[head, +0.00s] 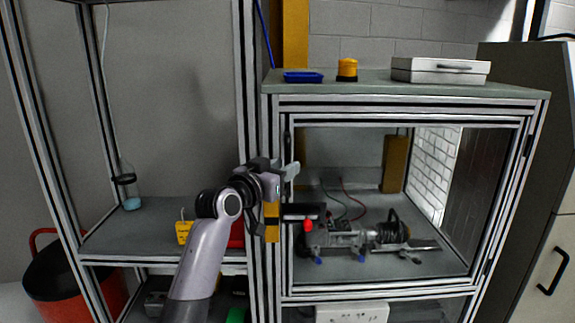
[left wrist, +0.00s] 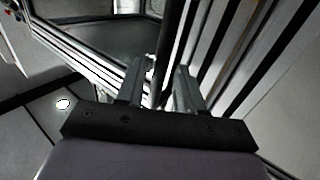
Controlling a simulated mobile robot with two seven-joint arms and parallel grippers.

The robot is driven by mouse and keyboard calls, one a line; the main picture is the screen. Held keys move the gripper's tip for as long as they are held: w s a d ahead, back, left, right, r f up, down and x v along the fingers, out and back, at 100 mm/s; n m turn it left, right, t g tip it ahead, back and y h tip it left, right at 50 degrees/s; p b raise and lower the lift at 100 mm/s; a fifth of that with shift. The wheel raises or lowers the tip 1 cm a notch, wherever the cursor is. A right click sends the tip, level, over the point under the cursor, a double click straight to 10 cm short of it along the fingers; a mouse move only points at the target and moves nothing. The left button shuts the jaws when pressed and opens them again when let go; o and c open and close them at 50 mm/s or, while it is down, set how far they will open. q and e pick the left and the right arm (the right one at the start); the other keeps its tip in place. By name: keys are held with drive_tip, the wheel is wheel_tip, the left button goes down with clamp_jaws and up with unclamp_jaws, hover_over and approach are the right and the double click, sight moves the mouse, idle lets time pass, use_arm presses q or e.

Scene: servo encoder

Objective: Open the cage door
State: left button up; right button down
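The cage (head: 405,103) is an aluminium-framed box at the right of the head view. Its door (head: 400,289) is a framed clear panel that looks shut, with dark hinges on its right side. My left gripper (head: 291,170) is at the left edge of the door, at about mid-height. In the left wrist view, the fingers of my left gripper (left wrist: 160,85) are apart. A dark upright bar (left wrist: 170,40) along the door's edge runs between them, with a gap visible beside it. I cannot tell whether either finger touches it. My right gripper is not in view.
A dark box with a red button (head: 308,226) is on the cage front below my gripper. A blue tray (head: 303,77), an orange beacon (head: 347,68) and a white case (head: 440,70) rest on top. Motor equipment (head: 365,238) lies inside. A cabinet (head: 545,190) stands to the right.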

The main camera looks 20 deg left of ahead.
use_arm(q)
drive_tip(key=shift+x, duration=1.2)
clamp_jaws()
drive_tip(key=shift+s+d, duration=0.1)
drive_tip(key=shift+s, duration=0.05)
